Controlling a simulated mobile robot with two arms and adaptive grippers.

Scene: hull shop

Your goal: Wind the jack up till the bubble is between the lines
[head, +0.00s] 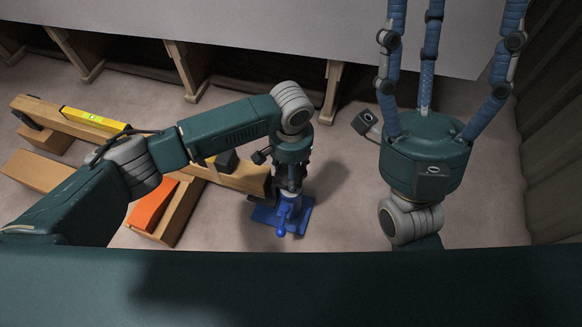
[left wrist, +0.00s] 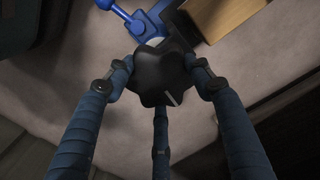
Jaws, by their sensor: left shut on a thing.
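The blue jack (head: 285,215) stands on the floor near the right end of a long wooden beam (head: 235,178). My left gripper (head: 290,183) is above it. In the left wrist view its three fingers close around a black lobed knob (left wrist: 160,72) with a pale mark; part of the blue jack (left wrist: 148,20) shows beyond it. The yellow level (head: 95,120) lies on the beam towards the left. Its bubble is too small to read. My right gripper (head: 437,60) has its three fingers spread, pointing up the picture, and empty; their tips are partly cut off.
An orange piece (head: 152,205) and wooden blocks (head: 38,170) lie near the beam. A large pale panel (head: 270,25) on wooden supports (head: 332,92) crosses the back. A ribbed wall (head: 550,120) closes the right side. Floor right of the jack is clear.

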